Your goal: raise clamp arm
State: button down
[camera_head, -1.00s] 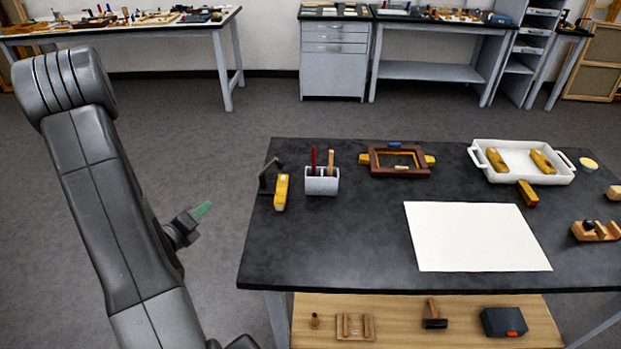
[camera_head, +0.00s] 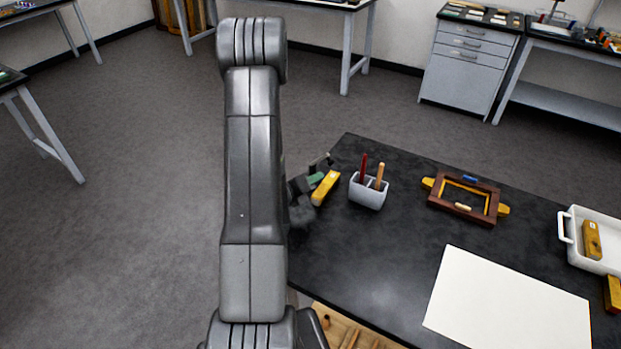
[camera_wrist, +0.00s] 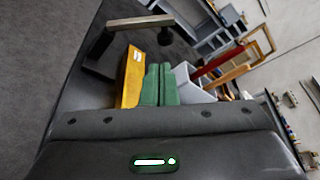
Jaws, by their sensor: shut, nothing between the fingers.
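The dark clamp stands at the left end of the black table. In the wrist view its clamp arm (camera_wrist: 140,22) reaches out to the right from a post (camera_wrist: 98,50), with a round pad under its free end. In the head view the clamp (camera_head: 322,161) is mostly hidden behind my gripper. My gripper (camera_head: 316,179) has green fingers, which are together and empty in the wrist view (camera_wrist: 158,86). They are beside the yellow block (camera_wrist: 132,75) and short of the clamp arm. I cannot tell whether they touch the block, which also shows in the head view (camera_head: 326,188).
A grey holder (camera_head: 367,191) with a red and a wooden handle stands right of the yellow block. A brown frame (camera_head: 464,198), a white sheet (camera_head: 508,305) and a white tray (camera_head: 563,228) lie farther right. Bare tabletop lies between holder and sheet.

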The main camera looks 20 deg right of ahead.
jog(key=p+x, duration=0.1)
jog(key=x, duration=0.4)
jog(key=shift+w+d, duration=0.1)
jog(key=shift+d, duration=0.2)
jog(key=shift+w+n+h+b, duration=0.1)
jog(key=shift+n+h+b, duration=0.2)
jog(key=shift+b, duration=0.1)
jog(key=shift+w+a+r+n+b, duration=0.15)
jog(key=shift+r+n+b, duration=0.2)
jog(key=shift+r+n, duration=0.25)
